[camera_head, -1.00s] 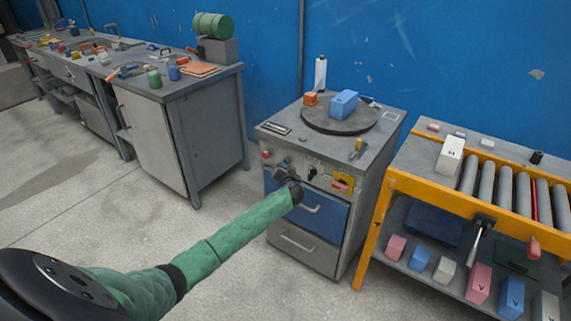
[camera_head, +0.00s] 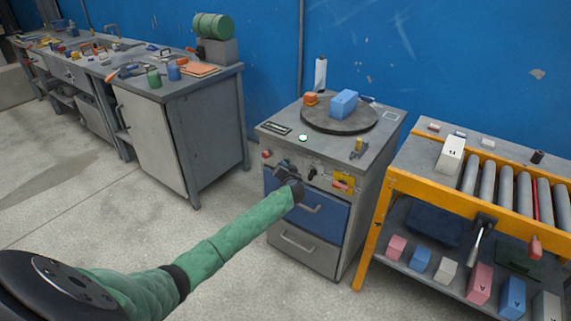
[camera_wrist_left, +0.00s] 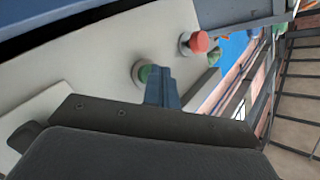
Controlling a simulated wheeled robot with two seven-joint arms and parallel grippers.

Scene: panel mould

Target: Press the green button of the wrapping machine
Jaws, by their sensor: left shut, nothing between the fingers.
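The wrapping machine (camera_head: 285,240) is a grey cabinet with a blue drawer and a round dark turntable (camera_head: 325,121) on top, bearing a blue box (camera_head: 343,103). My left gripper (camera_head: 279,165) is shut and empty at its front panel. In the left wrist view, the fingertips (camera_wrist_left: 157,76) are at the green button (camera_wrist_left: 143,72), partly covering it; they seem to touch it. The red button (camera_wrist_left: 195,43) is beside it, and also shows in the head view (camera_head: 266,154). In the head view the gripper hides the green button. A small lamp (camera_head: 303,138) glows whitish green. My right gripper is not in view.
A yellow-framed roller conveyor (camera_head: 384,215) stands close on the right, with several boxes on its lower shelf. A grey workbench (camera_head: 217,85) with tools stands on the left. The floor in front is clear.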

